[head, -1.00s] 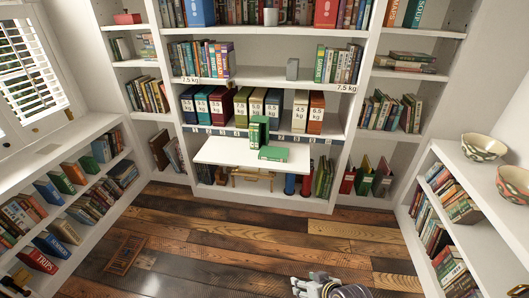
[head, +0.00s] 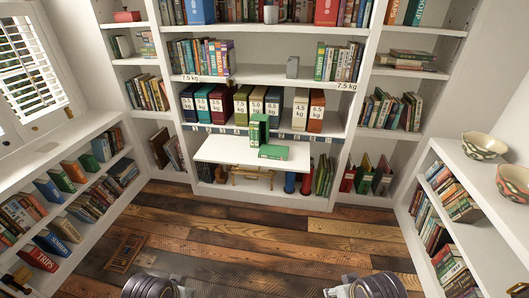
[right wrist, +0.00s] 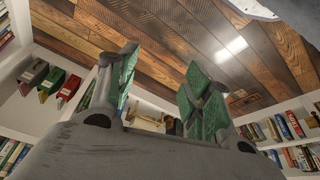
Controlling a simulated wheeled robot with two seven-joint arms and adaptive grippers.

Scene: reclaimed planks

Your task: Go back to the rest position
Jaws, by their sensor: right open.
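My right gripper shows in the right wrist view (right wrist: 160,88). Its two fingers with green pads stand apart, and nothing is held between them. In the head view, part of my right arm (head: 372,286) comes in at the bottom edge, right of the middle. Part of my left arm (head: 150,286) shows at the bottom edge, left of the middle. The fingers of my left gripper cannot be made out there; the bottom edge cuts off the rest of that arm.
A white ledge (head: 220,150) juts from the back bookcase. One green book (head: 259,130) stands on it and another green book (head: 273,152) lies flat. Weight-labelled binders (head: 272,105) stand behind. Low bookshelves line both sides; two bowls (head: 484,145) sit on the right. The plank floor (head: 240,235) is clear.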

